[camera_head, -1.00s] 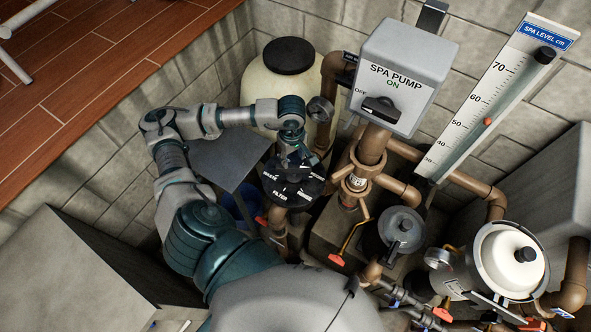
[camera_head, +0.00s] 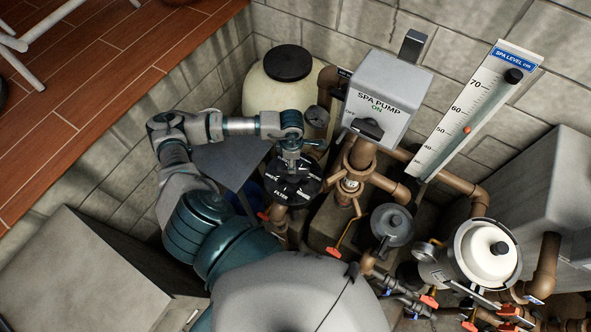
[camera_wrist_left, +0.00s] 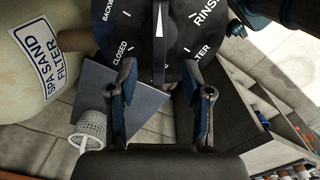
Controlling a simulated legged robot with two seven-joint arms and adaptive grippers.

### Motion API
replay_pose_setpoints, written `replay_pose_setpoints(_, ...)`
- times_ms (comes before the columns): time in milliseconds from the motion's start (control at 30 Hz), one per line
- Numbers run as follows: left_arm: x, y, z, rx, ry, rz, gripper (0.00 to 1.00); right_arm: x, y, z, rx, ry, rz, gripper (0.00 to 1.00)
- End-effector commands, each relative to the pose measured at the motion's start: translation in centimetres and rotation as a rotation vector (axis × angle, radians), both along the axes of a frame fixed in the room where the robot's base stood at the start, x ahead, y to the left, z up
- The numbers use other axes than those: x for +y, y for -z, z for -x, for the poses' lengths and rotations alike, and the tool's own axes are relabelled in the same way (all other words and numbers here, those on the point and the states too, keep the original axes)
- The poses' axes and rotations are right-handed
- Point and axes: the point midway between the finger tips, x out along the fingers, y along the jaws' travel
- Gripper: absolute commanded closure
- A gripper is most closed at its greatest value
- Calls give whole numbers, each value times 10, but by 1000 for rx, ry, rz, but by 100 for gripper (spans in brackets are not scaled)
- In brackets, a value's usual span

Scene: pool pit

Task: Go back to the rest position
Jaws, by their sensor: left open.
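My left gripper (camera_head: 291,158) is above a black round multiport valve (camera_head: 295,184) with white lettering. Whether the fingertips touch the valve cannot be told. My right gripper is in neither view.
A cream sand filter tank (camera_head: 264,98) stands behind my arm. The grey spa pump box (camera_head: 388,95), a level scale (camera_head: 478,105) and brown pipes are to the right. A white basket (camera_wrist_left: 90,128) sits below. A wooden deck (camera_head: 100,75) is at left.

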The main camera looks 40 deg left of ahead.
Motion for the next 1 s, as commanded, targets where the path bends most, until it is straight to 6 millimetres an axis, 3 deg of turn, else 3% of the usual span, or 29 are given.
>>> replay_pose_setpoints(100,-1,20,0,-1,-20,1,50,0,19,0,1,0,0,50)
replay_pose_setpoints(300,0,41,0,0,-18,0,50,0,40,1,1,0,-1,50)
replay_pose_setpoints(733,0,45,0,-1,-17,0,50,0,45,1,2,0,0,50)
replay_pose_setpoints(767,0,45,0,-1,-17,0,52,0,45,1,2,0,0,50)
replay_pose_setpoints(933,0,45,0,-1,-17,0,95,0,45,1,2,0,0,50)
replay_pose_setpoints(1000,0,45,0,-1,-16,1,100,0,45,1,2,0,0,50)
